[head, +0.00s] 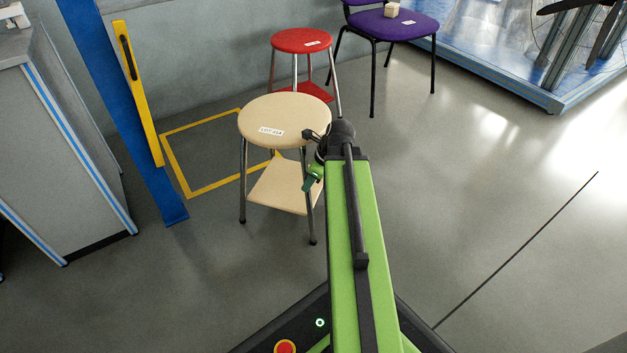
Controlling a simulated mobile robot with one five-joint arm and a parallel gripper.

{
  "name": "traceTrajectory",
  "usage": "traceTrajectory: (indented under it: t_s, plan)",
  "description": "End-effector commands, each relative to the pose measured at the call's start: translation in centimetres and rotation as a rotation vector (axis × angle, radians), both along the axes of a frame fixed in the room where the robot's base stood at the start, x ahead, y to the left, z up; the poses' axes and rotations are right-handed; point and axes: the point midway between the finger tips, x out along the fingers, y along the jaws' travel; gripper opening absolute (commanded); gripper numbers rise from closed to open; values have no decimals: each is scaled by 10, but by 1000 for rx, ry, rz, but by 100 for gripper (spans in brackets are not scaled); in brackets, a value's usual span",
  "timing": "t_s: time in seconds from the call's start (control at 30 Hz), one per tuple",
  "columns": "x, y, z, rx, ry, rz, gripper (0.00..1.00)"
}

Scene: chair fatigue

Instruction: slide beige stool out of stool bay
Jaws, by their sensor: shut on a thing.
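The beige stool (268,117) stands upright on metal legs, with a round seat bearing a small white label and a beige lower shelf (279,187). The stool bay (214,186) is a yellow outline on the floor, behind and left of the stool. The two visible front feet are on grey floor outside the outline. The stool hides the bay's right part, so I cannot tell whether a rear foot is inside. My gripper (313,136) is shut on the seat's right rim; its fingertips are small and partly hidden by my arm.
A red stool (301,41) stands close behind. A purple chair (392,23) with a small beige block on it is farther back. A blue post with a yellow panel (139,92) and a grey cabinet (66,147) stand left. The floor right of my arm is clear.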

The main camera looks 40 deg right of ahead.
Motion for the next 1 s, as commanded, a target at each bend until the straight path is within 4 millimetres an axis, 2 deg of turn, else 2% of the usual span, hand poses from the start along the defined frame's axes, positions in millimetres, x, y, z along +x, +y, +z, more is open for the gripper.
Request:
traceTrajectory:
  t_s: [0.13, 0.17, 0.33, 0.73, 0.87, 1.0]
  plan:
    - [-2, -2, 0, -2, 2, -1, 0]
    - [-2, -3, 0, -2, 2, -1, 31]
    - [-2, -4, 0, -1, 2, -5, 53]
    - [-3, -5, 5, 1, 0, -7, 54]
    - [-4, -6, 20, 1, 0, -6, 54]
    - [-7, -9, 47, 1, 0, -5, 54]
